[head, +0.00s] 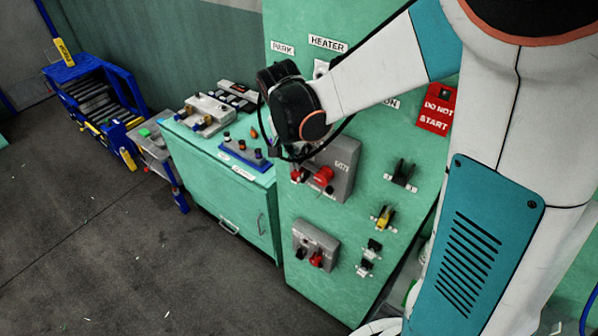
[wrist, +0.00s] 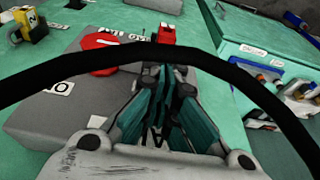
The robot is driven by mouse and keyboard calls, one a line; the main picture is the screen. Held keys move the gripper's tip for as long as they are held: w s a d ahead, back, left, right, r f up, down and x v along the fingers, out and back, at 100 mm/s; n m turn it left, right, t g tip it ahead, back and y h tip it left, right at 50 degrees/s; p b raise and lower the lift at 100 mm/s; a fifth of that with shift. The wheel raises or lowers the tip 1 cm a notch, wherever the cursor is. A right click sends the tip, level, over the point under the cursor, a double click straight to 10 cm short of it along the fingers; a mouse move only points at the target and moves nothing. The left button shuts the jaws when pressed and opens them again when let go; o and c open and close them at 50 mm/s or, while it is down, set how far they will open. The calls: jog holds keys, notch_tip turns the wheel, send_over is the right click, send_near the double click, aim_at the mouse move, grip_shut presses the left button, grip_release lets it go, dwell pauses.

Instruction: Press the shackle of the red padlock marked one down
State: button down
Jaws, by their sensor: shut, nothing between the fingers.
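A small red block that looks like a padlock (wrist: 166,34) sits just beyond my fingertips in the wrist view, beside a red rotary handle (wrist: 98,50) on a grey switch box (wrist: 60,120). Its marking and shackle cannot be made out. In the head view the small red piece (head: 297,175) is left of the red handle (head: 324,176) on the upper grey box (head: 345,165). My gripper (wrist: 168,75) is shut and empty, its fingers pointing toward the red block and apparently apart from it. In the head view my wrist hides part of the box top.
A lower grey box (head: 314,240) also has a red part (head: 316,260). Several dark and yellow switches (head: 383,217) project from the green panel (head: 330,290). A green cabinet (head: 215,185) with small controls stands left. A black cable (wrist: 60,70) arcs across the wrist view.

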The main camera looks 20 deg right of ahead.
jog(key=shift+r, duration=0.15)
jog(key=shift+s+a+p+v, duration=0.2)
jog(key=shift+p+v, duration=0.45)
jog(key=shift+v, duration=0.35)
jog(key=shift+s+a+p+v, duration=0.1)
jog(key=shift+a+p+v, duration=0.1)
jog(key=shift+p+v, duration=0.65)
notch_tip(320, 180, up, 12)
send_over(295, 174)
jog(key=s+a, duration=0.2)
jog(key=a, duration=0.1)
jog(key=s+d+f+n+t+b, duration=0.1)
jog(key=s+f+n+t+b, duration=0.1)
jog(key=s+f+b, duration=0.3)
jog(key=s+d+f+n+t+y+b, duration=0.1)
jog(key=s+f+n+b, duration=0.4)
jog(key=f+b, duration=0.7)
jog(key=s+d+f+n+t+y+b, duration=0.1)
jog(key=s+f+n+b, duration=0.3)
jog(key=f+b, duration=0.5)
notch_tip(295, 174, down, 2)
jog(key=shift+s+d+f+t+b, duration=0.2)
jog(key=shift+s+d+t+b, duration=0.25)
jog(key=shift+t, duration=0.35)
